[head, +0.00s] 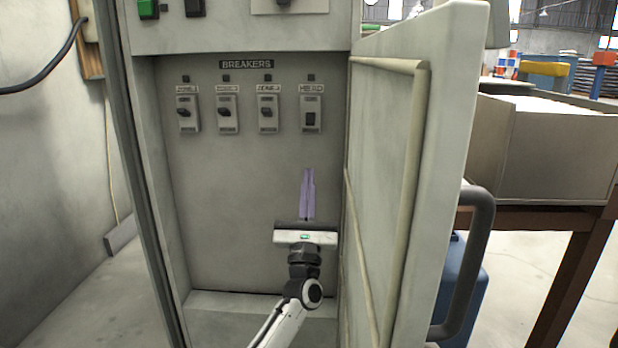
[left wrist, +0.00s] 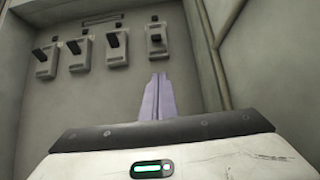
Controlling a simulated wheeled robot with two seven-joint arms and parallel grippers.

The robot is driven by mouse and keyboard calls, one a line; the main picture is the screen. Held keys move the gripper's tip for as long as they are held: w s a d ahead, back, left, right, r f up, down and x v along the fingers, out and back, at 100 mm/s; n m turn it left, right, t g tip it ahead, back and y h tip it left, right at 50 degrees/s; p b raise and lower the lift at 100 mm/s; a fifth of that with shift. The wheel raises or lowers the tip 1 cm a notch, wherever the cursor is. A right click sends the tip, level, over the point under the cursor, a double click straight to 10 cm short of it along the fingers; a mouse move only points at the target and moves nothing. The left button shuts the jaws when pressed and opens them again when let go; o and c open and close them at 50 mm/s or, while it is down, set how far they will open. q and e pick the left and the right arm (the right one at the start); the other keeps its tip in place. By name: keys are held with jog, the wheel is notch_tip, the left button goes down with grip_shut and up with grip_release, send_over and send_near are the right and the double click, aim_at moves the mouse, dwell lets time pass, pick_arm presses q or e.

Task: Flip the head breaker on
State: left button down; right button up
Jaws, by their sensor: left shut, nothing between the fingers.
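The head breaker (head: 311,113) is the rightmost switch in the row under the BREAKERS label. Its dark lever sits low in its plate, unlike the levers of the other breakers. It also shows in the left wrist view (left wrist: 156,40), just beyond the fingers. My left gripper (head: 308,173) is shut and empty, its purple fingers pointing up. The fingertips are below the head breaker and apart from it in the head view; they also show in the left wrist view (left wrist: 158,77). My right gripper is not in view.
Three other breakers stand left of the head one, the nearest being a similar switch (head: 267,113). The open cabinet door (head: 415,170) is close on the right of my left arm. A green button (head: 148,9) is at the upper left. The panel below the breakers is bare.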

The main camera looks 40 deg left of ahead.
aim_at(311, 115)
pick_arm(q)
jog(key=b+x, duration=0.1)
jog(key=x, duration=0.6)
jog(key=shift+w+a+r, duration=0.15)
jog(key=shift+a+r, duration=0.05)
jog(key=shift+s+d+r, duration=0.2)
jog(key=shift+d+r, duration=0.05)
jog(key=shift+r, duration=0.3)
jog(key=shift+s+d+r, duration=0.2)
jog(key=shift+s+r, duration=0.05)
jog(key=shift+r, duration=0.3)
jog(key=shift+s+d+r, duration=0.2)
jog(key=shift+s+r, duration=0.05)
jog(key=shift+r, duration=0.4)
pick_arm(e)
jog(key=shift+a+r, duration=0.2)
pick_arm(q)
jog(key=shift+p, duration=0.3)
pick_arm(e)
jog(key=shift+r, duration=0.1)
